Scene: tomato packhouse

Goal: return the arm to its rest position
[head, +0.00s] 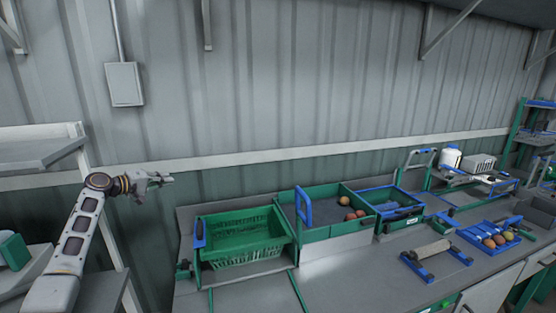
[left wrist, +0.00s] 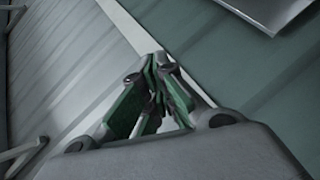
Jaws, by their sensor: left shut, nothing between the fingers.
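My left arm comes in from the left in the head view and stands raised. My left gripper (head: 163,179) is level with the white wall rail, left of the bench and above it. It holds nothing. In the left wrist view its fingers (left wrist: 158,62) meet at the tips, shut and empty, with the corrugated wall behind them. My right gripper is not in view.
A green crate (head: 242,263) stands on the grey bench (head: 340,285). Right of it are a green bin (head: 315,234) with several tomatoes and a blue tray (head: 484,248) with tomatoes. A grey shelf (head: 40,152) is close left of my arm.

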